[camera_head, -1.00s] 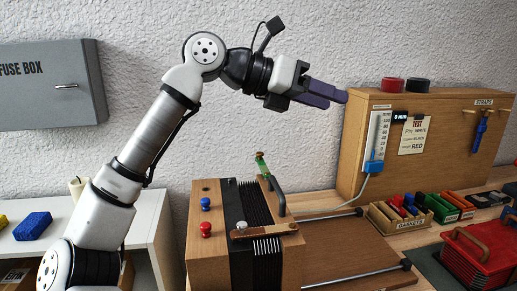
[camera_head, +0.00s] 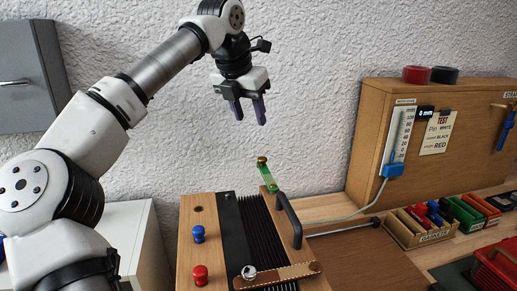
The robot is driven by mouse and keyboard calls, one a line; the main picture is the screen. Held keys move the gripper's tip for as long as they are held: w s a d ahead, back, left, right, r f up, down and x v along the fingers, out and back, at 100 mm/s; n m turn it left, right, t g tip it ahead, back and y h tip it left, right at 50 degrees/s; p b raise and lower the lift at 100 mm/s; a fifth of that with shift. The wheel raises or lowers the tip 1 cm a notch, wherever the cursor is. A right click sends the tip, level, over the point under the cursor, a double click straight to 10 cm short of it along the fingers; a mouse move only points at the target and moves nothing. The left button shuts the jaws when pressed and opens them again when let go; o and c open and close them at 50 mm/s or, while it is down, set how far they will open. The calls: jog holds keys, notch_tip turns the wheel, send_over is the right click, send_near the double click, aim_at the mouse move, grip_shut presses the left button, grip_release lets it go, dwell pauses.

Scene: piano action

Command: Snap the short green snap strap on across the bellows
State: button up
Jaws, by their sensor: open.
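The short green snap strap (camera_head: 267,175) stands up at the far end of the bellows, slanting, with a brass-coloured snap at its top. Its lower end is at the far edge of the wooden body beside the black handle. The black pleated bellows (camera_head: 262,228) lies between wooden parts. A brown leather strap (camera_head: 290,276) lies across its near part, with a silver snap (camera_head: 249,272) at its left end. My gripper (camera_head: 249,112) is open and empty, pointing down, well above and a little left of the green strap.
A blue peg (camera_head: 198,234) and a red peg (camera_head: 200,275) stand on the left wooden block. A black handle (camera_head: 287,218) rises right of the bellows. A gasket tray (camera_head: 418,232) and wooden cabinet (camera_head: 375,135) with a blue gauge clip (camera_head: 393,170) stand right.

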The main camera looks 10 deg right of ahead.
aim_at(262, 158)
jog(key=p+x, duration=0.1)
jog(key=x, duration=1.2)
jog(key=shift+s, duration=0.1)
grip_shut()
